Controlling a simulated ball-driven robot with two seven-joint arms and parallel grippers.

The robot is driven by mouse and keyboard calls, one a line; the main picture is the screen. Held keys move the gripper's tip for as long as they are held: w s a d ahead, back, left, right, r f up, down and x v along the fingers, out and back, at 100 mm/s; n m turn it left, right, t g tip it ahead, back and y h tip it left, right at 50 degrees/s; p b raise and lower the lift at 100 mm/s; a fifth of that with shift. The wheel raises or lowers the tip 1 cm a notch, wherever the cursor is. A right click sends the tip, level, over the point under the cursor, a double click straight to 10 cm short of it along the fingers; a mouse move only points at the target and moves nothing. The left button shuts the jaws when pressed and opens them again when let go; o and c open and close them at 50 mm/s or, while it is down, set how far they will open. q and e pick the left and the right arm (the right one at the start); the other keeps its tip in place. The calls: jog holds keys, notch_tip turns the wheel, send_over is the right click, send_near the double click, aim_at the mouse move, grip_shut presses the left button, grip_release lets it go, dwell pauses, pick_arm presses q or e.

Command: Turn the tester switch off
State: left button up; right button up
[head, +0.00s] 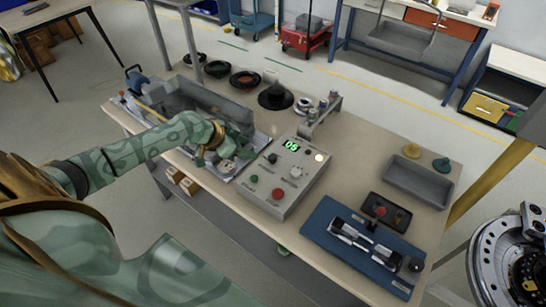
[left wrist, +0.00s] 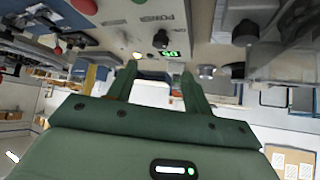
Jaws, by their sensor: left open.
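The tester (head: 285,178) is a grey box on the bench with a green lit display (head: 291,146) reading "06", a lit lamp (head: 319,157), a black knob (head: 272,158), a pale switch (head: 296,171), a green button (head: 253,179) and a red button (head: 277,193). The switch's position is too small to tell. My left gripper (head: 218,158) is left of the tester, apart from its controls. In the left wrist view the open, empty fingers (left wrist: 159,74) point towards the panel, upside down there, with its display (left wrist: 171,53) and a "POWER" label.
A grey fixture (head: 185,100) lies under and beyond my left arm. A blue tray with tools (head: 318,222) and a grey bin (head: 418,182) stand right of the tester. Several dark bowls (head: 244,80) line the back. Bare bench lies between tester and bin.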

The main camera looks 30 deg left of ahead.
aim_at(272, 156)
pick_arm(q)
jog(key=b+x, duration=0.2)
jog(key=x, duration=1)
jog(key=shift+w+d+f+b, duration=0.1)
jog(key=shift+d+f+b, duration=0.1)
jog(key=shift+b, duration=0.15)
jog(key=c, duration=1)
